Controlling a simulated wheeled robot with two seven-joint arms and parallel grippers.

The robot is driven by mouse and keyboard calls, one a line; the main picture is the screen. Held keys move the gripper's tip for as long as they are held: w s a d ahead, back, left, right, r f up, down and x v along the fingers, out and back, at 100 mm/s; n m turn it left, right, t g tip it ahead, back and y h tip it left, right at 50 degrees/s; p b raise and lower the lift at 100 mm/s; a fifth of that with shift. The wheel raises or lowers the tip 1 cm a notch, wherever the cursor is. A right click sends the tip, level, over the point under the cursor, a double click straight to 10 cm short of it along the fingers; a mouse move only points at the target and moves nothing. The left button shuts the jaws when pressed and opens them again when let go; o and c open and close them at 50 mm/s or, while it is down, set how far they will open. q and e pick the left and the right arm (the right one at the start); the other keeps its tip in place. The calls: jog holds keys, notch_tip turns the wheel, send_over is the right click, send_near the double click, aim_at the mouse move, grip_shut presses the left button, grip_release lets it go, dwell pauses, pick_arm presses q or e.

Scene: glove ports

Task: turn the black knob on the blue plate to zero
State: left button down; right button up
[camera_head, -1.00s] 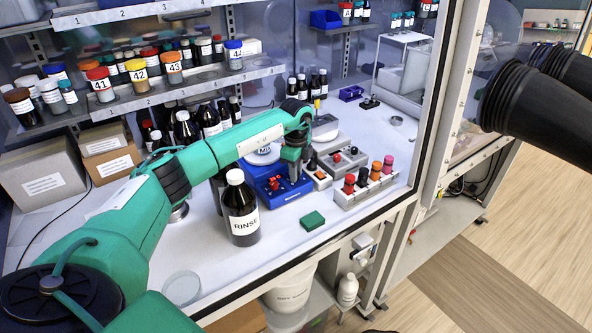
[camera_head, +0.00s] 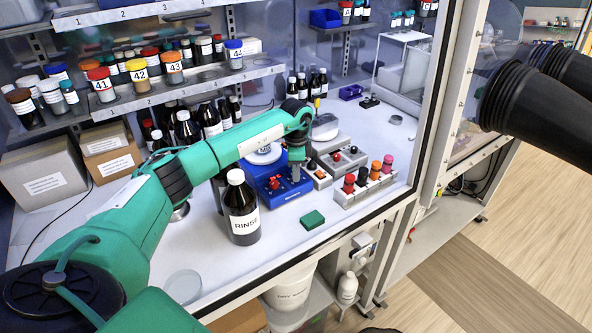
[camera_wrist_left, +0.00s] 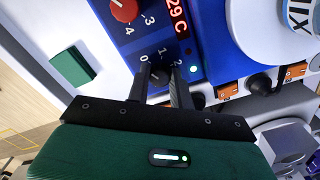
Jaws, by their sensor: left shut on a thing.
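The blue plate (camera_head: 287,196) stands on the white bench behind the RINSE bottle, with red knobs on its face. In the left wrist view the plate (camera_wrist_left: 116,50) shows a red knob (camera_wrist_left: 124,10), a lit red readout (camera_wrist_left: 179,18) and the marks 0, 1 and 2 around the black knob (camera_wrist_left: 159,74). My left gripper (camera_wrist_left: 160,82) is shut on the black knob, a finger on each side. In the head view the left gripper (camera_head: 296,170) comes down onto the plate from above. The knob's pointer is hidden between the fingers. My right gripper is not in view.
The brown RINSE bottle (camera_head: 242,213) stands close to my left forearm. A green block (camera_head: 312,219) lies in front of the plate. A grey rack (camera_head: 364,186) with coloured caps stands to the right. Labelled jars (camera_head: 139,76) line the shelf behind. Black glove ports (camera_head: 535,105) jut in at right.

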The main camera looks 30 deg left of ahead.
pick_arm(q)
jog(key=shift+r, duration=0.1)
jog(key=c, duration=1.2)
grip_release()
jog(key=shift+c, duration=0.2)
notch_tip(320, 180, up, 14)
jog(key=b, duration=0.4)
